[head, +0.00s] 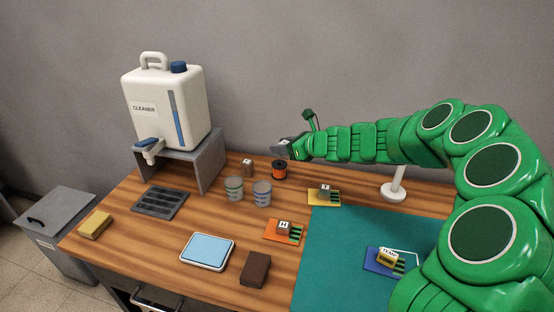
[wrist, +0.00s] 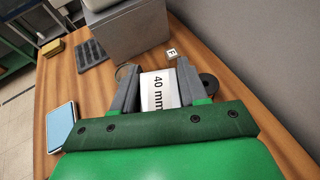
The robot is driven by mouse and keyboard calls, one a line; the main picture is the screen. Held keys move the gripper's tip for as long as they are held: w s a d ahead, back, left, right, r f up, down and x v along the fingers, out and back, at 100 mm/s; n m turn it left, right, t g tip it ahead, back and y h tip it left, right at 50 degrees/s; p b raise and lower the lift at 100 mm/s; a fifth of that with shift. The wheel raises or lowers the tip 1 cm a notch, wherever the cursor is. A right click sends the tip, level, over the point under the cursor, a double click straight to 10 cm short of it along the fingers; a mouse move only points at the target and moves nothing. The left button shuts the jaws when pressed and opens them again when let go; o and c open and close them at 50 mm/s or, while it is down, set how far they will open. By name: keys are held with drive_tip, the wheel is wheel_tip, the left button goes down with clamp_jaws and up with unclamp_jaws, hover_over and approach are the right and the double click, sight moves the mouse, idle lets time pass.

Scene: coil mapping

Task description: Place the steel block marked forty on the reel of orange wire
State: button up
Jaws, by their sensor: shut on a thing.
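My gripper (head: 285,150) is above the back of the wooden table; it also shows in the wrist view (wrist: 158,80). It is shut on the steel block (wrist: 158,92), whose white label reads "40 mm". The grey fingers press on both sides of the block. The reel of orange wire (head: 279,169) stands on the table just below my gripper in the head view. In the wrist view a dark round end of the reel (wrist: 208,83) shows to the right of the right finger, partly hidden by it. The block is apart from the reel.
A small labelled block (head: 247,168) stands left of the reel. Two cups (head: 234,189) are in front. A cleaner jug (head: 165,105) sits on a grey stand (head: 205,165). Coloured cards with blocks, a lamp base (head: 393,192) and a green mat (head: 340,250) are to the right.

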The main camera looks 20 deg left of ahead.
sight(276, 162)
drive_tip(key=w+a+f, duration=0.1)
drive_tip(key=w+f, duration=0.1)
drive_tip(key=w, duration=0.1)
drive_tip(key=w+a+f, duration=0.2)
drive_tip(key=w, duration=0.1)
drive_tip(key=w+a+f, duration=0.1)
drive_tip(key=w+f, duration=0.2)
drive_tip(key=shift+w+a+f, duration=0.1)
drive_tip(key=shift+w+a, duration=0.1)
drive_tip(key=shift+w, duration=0.1)
drive_tip(key=shift+w+a+f, duration=0.2)
drive_tip(key=shift+w+f, duration=0.2)
drive_tip(key=shift+f, duration=0.1)
drive_tip(key=shift+w+a+f, duration=0.2)
drive_tip(key=shift+w+f, duration=0.15)
drive_tip(key=shift+f, duration=0.1)
drive_tip(key=shift+w+f, duration=0.1)
drive_tip(key=shift+f, duration=1.5)
drive_tip(key=shift+f, duration=0.1)
drive_tip(key=o, duration=1.2)
drive_tip(key=shift+c, duration=0.2)
